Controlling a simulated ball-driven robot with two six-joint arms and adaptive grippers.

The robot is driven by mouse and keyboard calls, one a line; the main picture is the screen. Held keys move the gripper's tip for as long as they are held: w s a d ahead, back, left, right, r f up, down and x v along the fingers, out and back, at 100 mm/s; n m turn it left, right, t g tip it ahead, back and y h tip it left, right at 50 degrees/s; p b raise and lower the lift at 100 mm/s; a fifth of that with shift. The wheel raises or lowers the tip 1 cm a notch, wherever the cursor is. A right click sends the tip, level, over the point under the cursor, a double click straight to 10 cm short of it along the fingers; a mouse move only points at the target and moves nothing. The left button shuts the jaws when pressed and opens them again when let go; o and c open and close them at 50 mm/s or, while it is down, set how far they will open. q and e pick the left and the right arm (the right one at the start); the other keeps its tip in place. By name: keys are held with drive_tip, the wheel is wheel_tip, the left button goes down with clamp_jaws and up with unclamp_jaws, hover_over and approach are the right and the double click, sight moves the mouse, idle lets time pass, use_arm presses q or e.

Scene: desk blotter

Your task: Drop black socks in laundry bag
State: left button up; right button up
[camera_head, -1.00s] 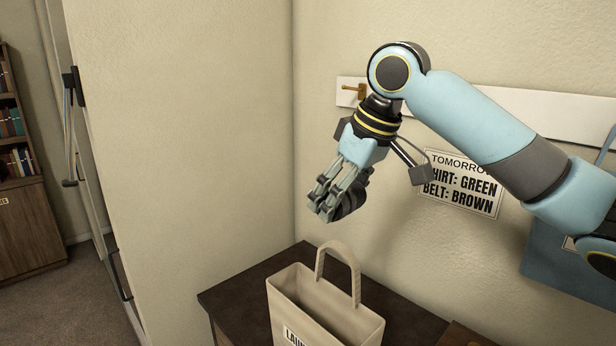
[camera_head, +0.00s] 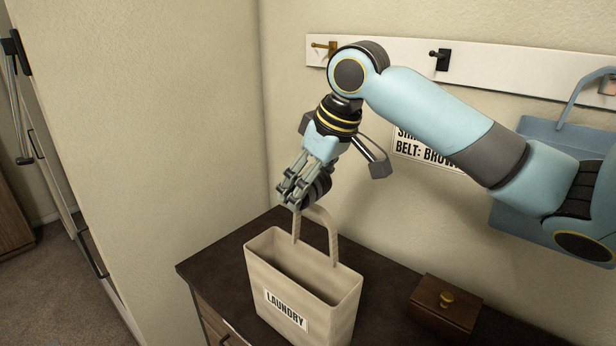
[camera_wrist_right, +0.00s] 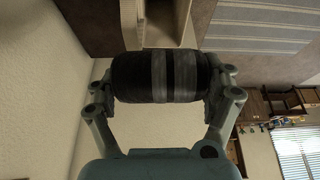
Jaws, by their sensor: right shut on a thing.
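The beige laundry bag (camera_head: 280,285), with a "LAUNDRY" label and an upright handle, stands open on a dark dresser top. My right gripper (camera_head: 298,200) is over the back of the bag, by its handle. It is shut on a rolled black sock bundle (camera_head: 318,188), partly hidden by the fingers in the head view. In the right wrist view the black bundle (camera_wrist_right: 155,77) with grey stripes lies across between the fingers. The bag's edge (camera_wrist_right: 160,20) shows beyond it. My left gripper is not in view.
A small wooden box (camera_head: 440,305) with a brass knob sits on the dresser (camera_head: 380,262) right of the bag. A hook rail (camera_head: 395,62) and a sign are on the wall. A blue bag (camera_head: 530,150) hangs at right, partly behind my arm.

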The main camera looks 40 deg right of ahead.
drive_tip(key=o, duration=1)
drive_tip(key=shift+o, duration=0.2)
drive_tip(key=v, duration=1.2)
drive_tip(key=shift+s+f, duration=0.1)
